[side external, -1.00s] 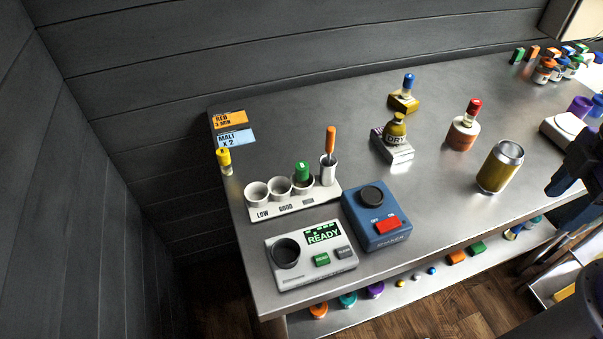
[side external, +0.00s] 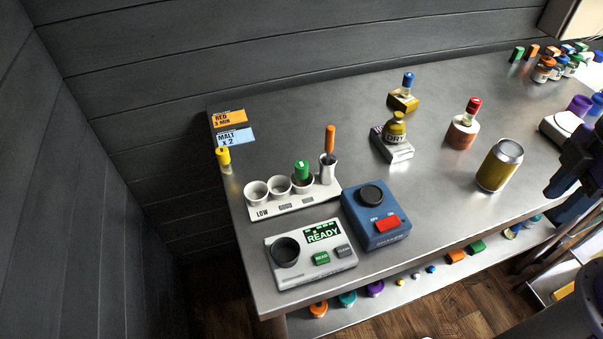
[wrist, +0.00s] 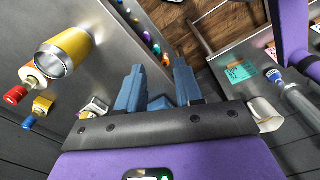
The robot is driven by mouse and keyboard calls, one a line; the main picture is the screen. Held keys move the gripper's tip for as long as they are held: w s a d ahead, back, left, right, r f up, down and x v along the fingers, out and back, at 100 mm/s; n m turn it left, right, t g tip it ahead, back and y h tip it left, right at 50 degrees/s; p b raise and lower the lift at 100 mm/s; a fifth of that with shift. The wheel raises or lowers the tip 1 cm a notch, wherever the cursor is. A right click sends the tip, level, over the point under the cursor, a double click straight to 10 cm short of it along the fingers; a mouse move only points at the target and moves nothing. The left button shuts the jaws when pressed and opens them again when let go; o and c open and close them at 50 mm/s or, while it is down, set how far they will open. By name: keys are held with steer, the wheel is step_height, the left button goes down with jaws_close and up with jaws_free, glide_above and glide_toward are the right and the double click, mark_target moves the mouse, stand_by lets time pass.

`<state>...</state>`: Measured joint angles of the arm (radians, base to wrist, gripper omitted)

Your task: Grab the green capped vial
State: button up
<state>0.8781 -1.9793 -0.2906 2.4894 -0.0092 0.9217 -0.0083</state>
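The green capped vial (side external: 302,172) stands upright in the right-hand cup of the white LOW/GOOD rack (side external: 262,212). Only its green cap and upper part show; its lower part is hidden in the cup. My gripper (side external: 556,188) is at the right edge of the side view, far to the right of the vial and beyond the gold can. In the wrist view, my gripper (wrist: 160,72) has its two blue fingers apart with nothing between them. I cannot make out the green capped vial in the wrist view.
The gold can (side external: 500,166), red-capped bottle (side external: 463,125) and DRY bottle (side external: 395,128) stand between gripper and rack. An orange-handled tool (side external: 330,140) stands in a metal cup beside the vial. The blue shaker (side external: 376,220) and READY meter (side external: 310,258) sit in front. A yellow-capped vial (side external: 223,158) is left.

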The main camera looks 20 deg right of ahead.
steer(key=w+a+n+t+h, duration=0.25)
steer(key=w+a+n, duration=0.35)
steer(key=a, duration=0.4)
steer(key=w+a+n+t+h, duration=0.2)
steer(key=w+a+n+h, duration=0.1)
steer(key=w+a, duration=0.65)
steer(key=n+t+h, duration=0.2)
steer(key=n+t, duration=0.5)
glide_toward(301, 165)
steer(key=shift+g, duration=0.25)
steer(key=x, duration=1)
steer(key=shift+w+r, duration=0.1)
steer(key=shift+w, duration=0.05)
steer(key=c, duration=0.6)
